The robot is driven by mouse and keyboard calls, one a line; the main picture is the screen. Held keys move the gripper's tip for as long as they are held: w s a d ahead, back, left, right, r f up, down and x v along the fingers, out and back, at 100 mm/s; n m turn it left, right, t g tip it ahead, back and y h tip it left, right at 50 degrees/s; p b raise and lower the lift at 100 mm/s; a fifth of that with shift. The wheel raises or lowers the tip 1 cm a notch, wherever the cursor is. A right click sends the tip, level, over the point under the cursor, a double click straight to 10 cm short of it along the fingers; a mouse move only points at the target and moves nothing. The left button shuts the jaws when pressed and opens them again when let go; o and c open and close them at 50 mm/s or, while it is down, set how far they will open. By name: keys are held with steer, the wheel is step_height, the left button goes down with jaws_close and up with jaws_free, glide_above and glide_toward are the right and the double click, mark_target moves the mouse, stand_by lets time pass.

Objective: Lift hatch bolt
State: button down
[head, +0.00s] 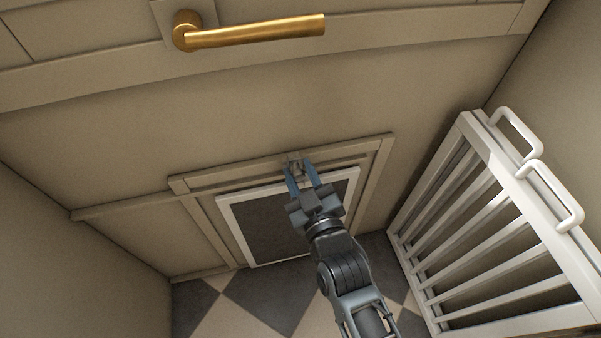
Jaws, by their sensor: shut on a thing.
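The hatch (265,222) is a dark panel in a white frame, low in the beige door, with a beige surround (182,184) around it. The hatch bolt (294,158) is a small greyish metal piece at the top of the hatch, partly hidden by the fingers. My gripper (301,172) reaches it from below right, its blue fingers on either side of it. The fingers are shut on the bolt. How far up the bolt sits is too small to tell.
A brass door handle (255,32) is above on the door. A white slatted gate (480,245) with two white handles stands at the right. A beige wall (75,265) closes the left side. The checkered floor (245,305) below the hatch is clear apart from my arm.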

steer(key=shift+s+a+r, duration=0.15)
steer(key=shift+a+r, duration=0.05)
steer(key=shift+a, duration=0.2)
steer(key=c, duration=0.9)
jaws_free()
steer(key=shift+d, duration=0.1)
steer(key=shift+c, duration=0.2)
steer(key=v, duration=0.7)
steer(key=shift+s+d, duration=0.2)
steer(key=shift+s, duration=0.15)
steer(key=s+d+r+m+g+h, duration=0.1)
steer(key=s+d+r+m+h, duration=0.2)
steer(key=s+d, duration=0.75)
steer(key=s+d+r+m+h, duration=0.25)
steer(key=s+d, duration=0.45)
steer(key=s, duration=0.7)
steer(key=s+d+r+m+g, duration=0.1)
steer(key=s+d+r+m, duration=0.15)
steer(key=s+r, duration=0.35)
step_height(320, 180, up, 13)
steer(key=p, duration=1.3)
steer(key=shift+d+h, duration=0.15)
steer(key=shift+h, duration=0.3)
